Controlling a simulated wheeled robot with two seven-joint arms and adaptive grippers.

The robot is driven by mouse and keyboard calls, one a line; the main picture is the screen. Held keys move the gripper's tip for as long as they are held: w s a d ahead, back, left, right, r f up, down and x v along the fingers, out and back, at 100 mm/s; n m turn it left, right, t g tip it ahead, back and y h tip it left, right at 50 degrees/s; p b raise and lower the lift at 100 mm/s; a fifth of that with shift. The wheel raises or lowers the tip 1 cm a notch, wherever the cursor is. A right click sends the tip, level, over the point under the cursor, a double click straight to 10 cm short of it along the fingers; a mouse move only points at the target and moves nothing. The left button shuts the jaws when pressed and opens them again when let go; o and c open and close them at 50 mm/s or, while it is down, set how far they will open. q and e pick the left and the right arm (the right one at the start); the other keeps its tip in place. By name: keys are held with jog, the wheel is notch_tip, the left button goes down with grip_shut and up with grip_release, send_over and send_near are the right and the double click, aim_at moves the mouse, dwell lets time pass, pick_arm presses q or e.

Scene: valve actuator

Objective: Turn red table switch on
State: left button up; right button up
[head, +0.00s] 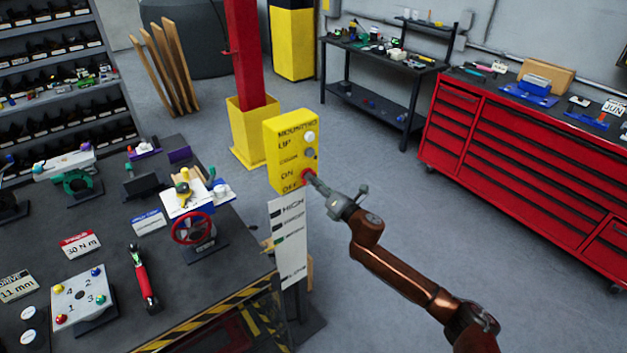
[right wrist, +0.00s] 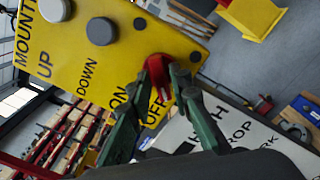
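The yellow switch box (head: 285,150) stands at the table's far right corner. It has a white button, a grey button and, low down by the ON and OFF labels, the red switch (head: 307,174). The red switch also shows in the right wrist view (right wrist: 157,66), partly hidden by the fingertips. My right gripper (head: 314,181) is at the switch from the right. In the right wrist view its fingers (right wrist: 169,72) converge, with the tips close together on the red switch. Which way the switch is turned is hidden. My left gripper is not in view.
A white label board (head: 288,235) hangs below the box. The dark table (head: 120,225) on the left carries a red valve wheel (head: 192,228), a red-handled tool (head: 142,280) and several signs. A red drawer cabinet (head: 520,150) stands at right, with clear floor between.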

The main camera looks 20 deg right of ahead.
jog(key=shift+w+a, duration=0.1)
jog(key=shift+w, duration=0.25)
jog(key=shift+c, duration=0.5)
grip_shut()
